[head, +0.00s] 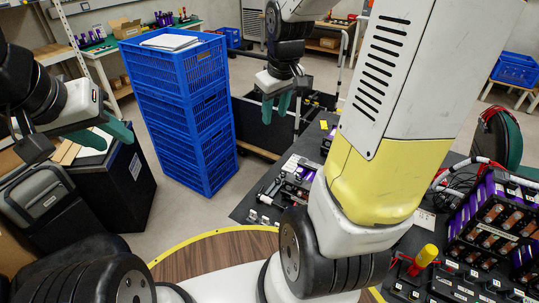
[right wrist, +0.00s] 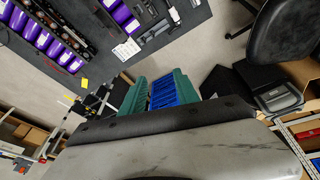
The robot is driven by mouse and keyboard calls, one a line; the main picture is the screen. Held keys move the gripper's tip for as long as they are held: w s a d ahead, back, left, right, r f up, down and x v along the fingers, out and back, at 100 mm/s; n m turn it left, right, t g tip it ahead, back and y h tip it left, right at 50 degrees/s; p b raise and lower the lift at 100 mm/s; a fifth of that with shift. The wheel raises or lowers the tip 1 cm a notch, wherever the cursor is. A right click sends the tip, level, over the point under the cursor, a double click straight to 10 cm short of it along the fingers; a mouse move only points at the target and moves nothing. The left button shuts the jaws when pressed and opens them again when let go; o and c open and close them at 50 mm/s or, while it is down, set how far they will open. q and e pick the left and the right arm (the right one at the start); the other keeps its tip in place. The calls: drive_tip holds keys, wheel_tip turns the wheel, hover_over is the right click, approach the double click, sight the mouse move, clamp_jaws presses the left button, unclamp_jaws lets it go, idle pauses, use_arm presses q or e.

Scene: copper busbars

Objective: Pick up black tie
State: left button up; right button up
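I cannot make out a black tie in either view; small dark items on the dark work table are too small to tell apart. My right gripper (head: 276,105) has green fingers and hangs above the floor, right of the blue crate stack and apart from the table. In the right wrist view its fingers (right wrist: 160,92) stand apart with nothing held between them; blue crates show beyond the gap. My left gripper (head: 106,134) is at the left, above a black case, with its green fingers apart and empty.
A tall stack of blue crates (head: 180,115) stands on the floor at centre left. A black case (head: 124,187) stands at left. My own arm hides part of the table.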

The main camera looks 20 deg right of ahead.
drive_tip(key=w+d+f+n+g, duration=0.25)
drive_tip(key=w+f, duration=0.25)
drive_tip(key=f, duration=0.4)
drive_tip(key=n, duration=0.2)
hover_over(283, 174)
drive_tip(key=shift+g, duration=0.35)
drive_tip(key=f, duration=1.3)
drive_tip(key=shift+w+d, duration=0.1)
drive_tip(key=shift+w, duration=0.2)
drive_tip(key=f, duration=0.8)
drive_tip(key=shift+w+a, duration=0.15)
drive_tip(key=shift+a, duration=0.05)
drive_tip(key=shift+r, duration=0.1)
drive_tip(key=shift+c, duration=0.3)
clamp_jaws()
